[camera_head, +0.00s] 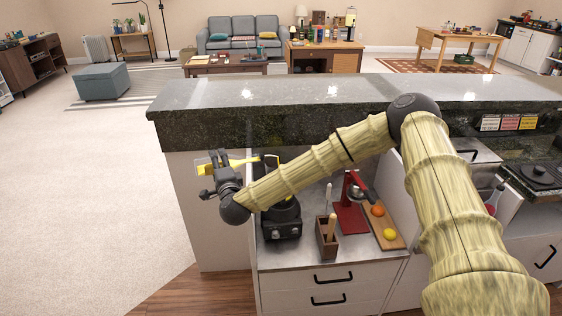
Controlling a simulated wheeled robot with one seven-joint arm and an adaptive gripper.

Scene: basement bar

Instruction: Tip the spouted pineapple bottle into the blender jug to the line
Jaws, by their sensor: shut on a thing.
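My gripper (213,176) is shut on the spouted pineapple bottle (203,166) at the left end of the counter. The bottle is tilted to about horizontal, with its yellow neck end (243,161) pointing right, towards the top of the blender. The blender's black base (282,226) stands on the steel worktop below. Its jug is mostly hidden behind my forearm, with only dark and yellowish parts showing near its top. I cannot see the fill line or the level in the jug, and cannot tell whether liquid is flowing.
A wooden utensil holder (327,240), a red juicer (350,207) and a board (386,229) with an orange and a lemon stand right of the blender. The raised dark stone bar top (330,95) runs behind. Open carpet lies to the left.

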